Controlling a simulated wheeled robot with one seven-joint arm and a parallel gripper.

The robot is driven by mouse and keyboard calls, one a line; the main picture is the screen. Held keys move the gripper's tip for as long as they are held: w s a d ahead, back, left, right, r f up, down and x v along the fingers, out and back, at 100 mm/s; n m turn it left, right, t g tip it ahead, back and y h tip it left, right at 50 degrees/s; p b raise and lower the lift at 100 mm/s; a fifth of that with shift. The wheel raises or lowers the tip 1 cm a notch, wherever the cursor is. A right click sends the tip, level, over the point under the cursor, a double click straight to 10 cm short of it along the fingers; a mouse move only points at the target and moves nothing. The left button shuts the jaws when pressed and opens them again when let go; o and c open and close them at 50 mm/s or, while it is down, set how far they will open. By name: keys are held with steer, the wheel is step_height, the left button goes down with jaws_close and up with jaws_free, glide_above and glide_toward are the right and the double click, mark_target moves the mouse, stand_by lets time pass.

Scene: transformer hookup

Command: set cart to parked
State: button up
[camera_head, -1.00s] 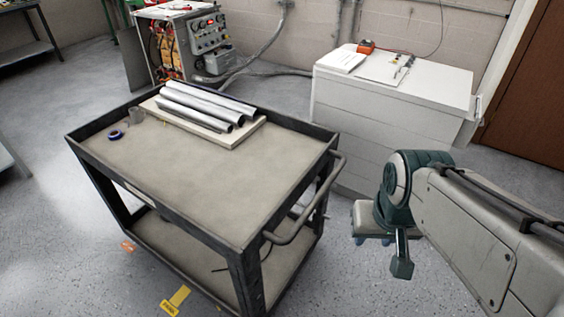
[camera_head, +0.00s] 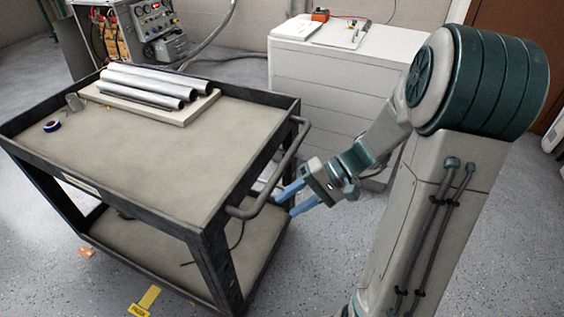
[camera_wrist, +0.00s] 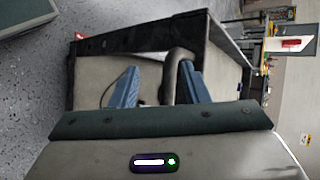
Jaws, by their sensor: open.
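The cart (camera_head: 160,160) is a dark-framed, two-shelf trolley with beige shelves. Its tubular handle (camera_head: 285,163) is on the right end. My gripper (camera_head: 286,205) is open with blue fingers pointing left at the lower part of the handle. In the wrist view my gripper (camera_wrist: 158,74) has the handle (camera_wrist: 175,62) close to its right finger; I cannot tell whether they touch. A yellow floor marking (camera_head: 150,297) with lettering, partly cut off in the head view, lies in front of the cart.
A white cabinet (camera_head: 320,85) stands behind the handle. An electrical panel unit (camera_head: 150,28) is at the back. An orange floor marking (camera_head: 86,252) lies near the cart.

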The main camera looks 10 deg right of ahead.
steer(key=w+d+f+m+t+y+b, duration=0.2)
steer(key=w+d+f+t+y+b, duration=0.2)
steer(key=w+d+f+t+y, duration=0.15)
steer(key=m+t+b, duration=0.2)
steer(key=m+t, duration=0.1)
steer(key=t, duration=0.4)
glide_toward(286, 162)
steer(key=x, duration=0.6)
steer(key=f+x, duration=0.1)
steer(key=x, duration=0.3)
steer(key=shift+w+d+b, duration=0.1)
steer(key=shift+w+b, duration=0.2)
steer(key=shift+w, duration=0.15)
steer(key=shift+f, duration=0.1)
jaws_close()
